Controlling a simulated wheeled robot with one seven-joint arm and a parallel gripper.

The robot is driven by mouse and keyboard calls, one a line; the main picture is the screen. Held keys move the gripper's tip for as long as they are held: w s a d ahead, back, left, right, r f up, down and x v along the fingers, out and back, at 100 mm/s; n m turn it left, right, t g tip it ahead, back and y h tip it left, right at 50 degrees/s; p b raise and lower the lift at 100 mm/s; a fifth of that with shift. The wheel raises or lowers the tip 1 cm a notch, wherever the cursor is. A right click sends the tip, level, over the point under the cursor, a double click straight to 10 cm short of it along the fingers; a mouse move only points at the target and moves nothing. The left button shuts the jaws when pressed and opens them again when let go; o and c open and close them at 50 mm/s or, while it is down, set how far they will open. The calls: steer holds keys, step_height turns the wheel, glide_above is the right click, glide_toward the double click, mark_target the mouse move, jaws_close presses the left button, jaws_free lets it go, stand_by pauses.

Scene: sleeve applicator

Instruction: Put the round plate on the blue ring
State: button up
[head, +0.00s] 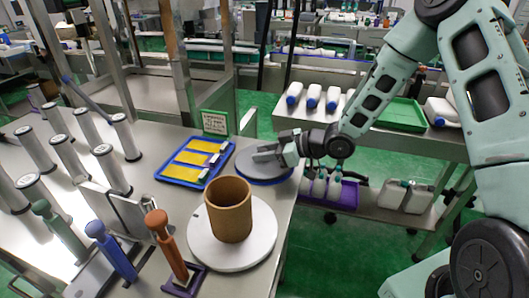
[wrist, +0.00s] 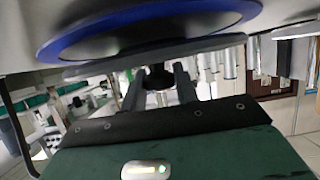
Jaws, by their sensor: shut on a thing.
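The round plate (head: 252,166) is grey and flat. In the head view it is over the blue ring (head: 268,183), whose blue edge shows along the near side. In the wrist view the plate (wrist: 95,69) is a thin grey edge, and the blue ring (wrist: 66,46) shows as a wide ellipse beyond it, seemingly with a small gap between. My gripper (head: 282,152) is shut on the plate at its right side; its dark fingers also show in the wrist view (wrist: 160,82). Whether plate and ring touch anywhere is unclear.
A brown cup (head: 228,209) stands on a white disc (head: 232,255) nearer the front. A blue tray (head: 179,178) with yellow pieces is left of the plate, with a small sign (head: 215,122) behind. The table's right edge is close. Several upright tools stand at left.

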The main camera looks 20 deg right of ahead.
steer(key=shift+f, duration=0.2)
steer(key=o, duration=1.1)
